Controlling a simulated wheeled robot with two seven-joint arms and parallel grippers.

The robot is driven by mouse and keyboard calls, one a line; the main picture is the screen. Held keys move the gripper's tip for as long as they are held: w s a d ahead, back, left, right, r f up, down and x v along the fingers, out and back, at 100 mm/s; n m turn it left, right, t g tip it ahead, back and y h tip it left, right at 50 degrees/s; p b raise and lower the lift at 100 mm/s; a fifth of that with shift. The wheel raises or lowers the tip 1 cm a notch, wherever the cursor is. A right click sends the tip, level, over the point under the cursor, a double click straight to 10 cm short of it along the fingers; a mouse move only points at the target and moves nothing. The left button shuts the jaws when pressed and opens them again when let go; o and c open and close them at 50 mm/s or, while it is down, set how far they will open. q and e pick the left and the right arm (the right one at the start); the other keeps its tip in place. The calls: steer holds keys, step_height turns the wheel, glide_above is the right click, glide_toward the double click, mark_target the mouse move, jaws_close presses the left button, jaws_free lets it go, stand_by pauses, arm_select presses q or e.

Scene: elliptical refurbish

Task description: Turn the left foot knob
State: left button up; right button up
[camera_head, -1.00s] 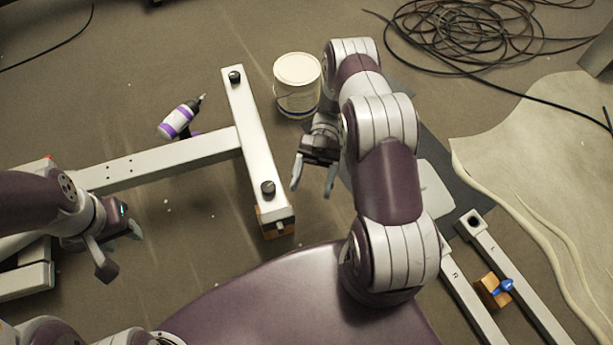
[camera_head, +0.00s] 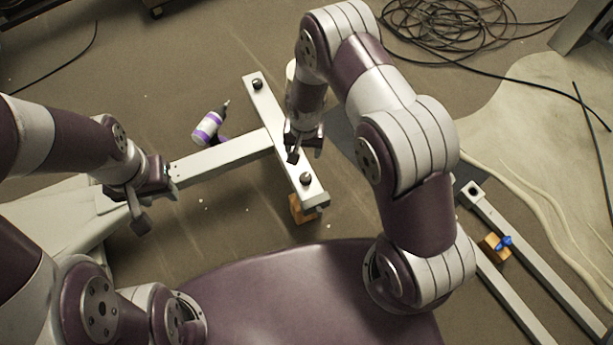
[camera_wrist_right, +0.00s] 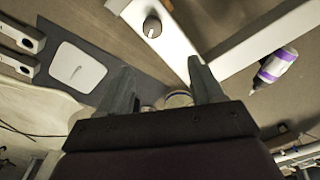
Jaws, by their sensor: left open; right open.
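A white foot bar has two dark round knobs, a near one (camera_head: 306,178) and a far one (camera_head: 257,84). I cannot tell which is the left foot knob. My right gripper (camera_head: 305,152) is open and empty, above the bar just beyond the near knob. In the right wrist view a knob (camera_wrist_right: 152,26) stands ahead of the open fingers (camera_wrist_right: 160,72), apart from them and roughly between their lines. My left gripper (camera_head: 157,207) is open and empty at the left, beside the long white beam (camera_head: 225,155).
A wooden block (camera_head: 302,209) supports the bar's near end. A purple-and-white bottle-like tool (camera_head: 208,128) lies behind the beam. A white bucket (camera_head: 291,78) is partly hidden by my right arm. White legs (camera_head: 545,270) and a blue-topped block lie right; cables (camera_head: 450,30) lie behind.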

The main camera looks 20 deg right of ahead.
mark_target(306, 177)
steer(key=shift+g, duration=0.4)
steer(key=f+b, duration=0.2)
steer(key=f, duration=0.2)
steer(key=f+b, duration=0.1)
steer(key=f, duration=0.3)
steer(key=s+f+b, duration=0.1)
steer(key=f+b, duration=0.1)
steer(key=f, duration=0.2)
steer(key=shift+s+d+f+b, duration=0.1)
steer(key=shift+d+f+b, duration=0.05)
steer(key=shift+f+b, duration=0.25)
steer(key=c, duration=1.1)
steer(key=shift+o, duration=0.2)
steer(key=shift+r+n+p, duration=0.3)
steer(key=shift+n+p, duration=0.1)
steer(key=shift+p, duration=0.5)
steer(key=shift+f, duration=0.3)
steer(key=o, duration=1.1)
steer(key=shift+c, duration=0.2)
steer(key=shift+r, duration=0.1)
